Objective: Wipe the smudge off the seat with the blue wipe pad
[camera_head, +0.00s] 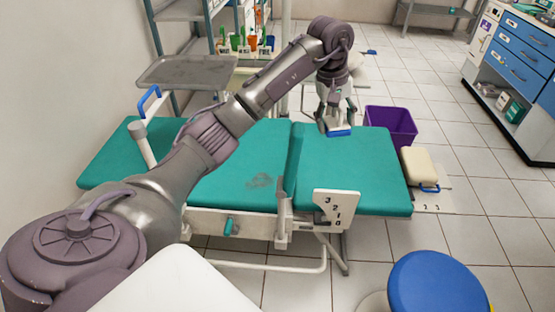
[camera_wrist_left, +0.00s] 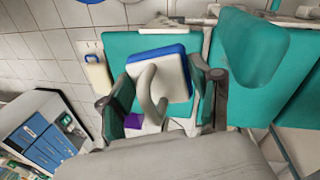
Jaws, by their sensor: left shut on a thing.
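The dental bed has teal cushions; its middle seat section (camera_head: 245,150) carries a grey smudge (camera_head: 261,181) near the front edge. My left gripper (camera_head: 336,112) is shut on the wipe pad (camera_head: 340,132), at the back edge of the right-hand cushion, to the right of and behind the smudge. In the left wrist view the wipe pad (camera_wrist_left: 170,55) shows a white back, a looped handle and a blue edge, between the fingers of my left gripper (camera_wrist_left: 160,95). I cannot tell whether the pad touches the cushion. The smudge is not clear in the wrist view. My right gripper is not in view.
A purple bin (camera_head: 392,125) stands behind the right cushion. A cream pad with a blue handle (camera_head: 418,168) lies right of the bed. A blue stool (camera_head: 438,285) is at front right. A metal tray (camera_head: 187,71) stands behind the left end. Blue-fronted cabinets (camera_head: 520,65) are far right.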

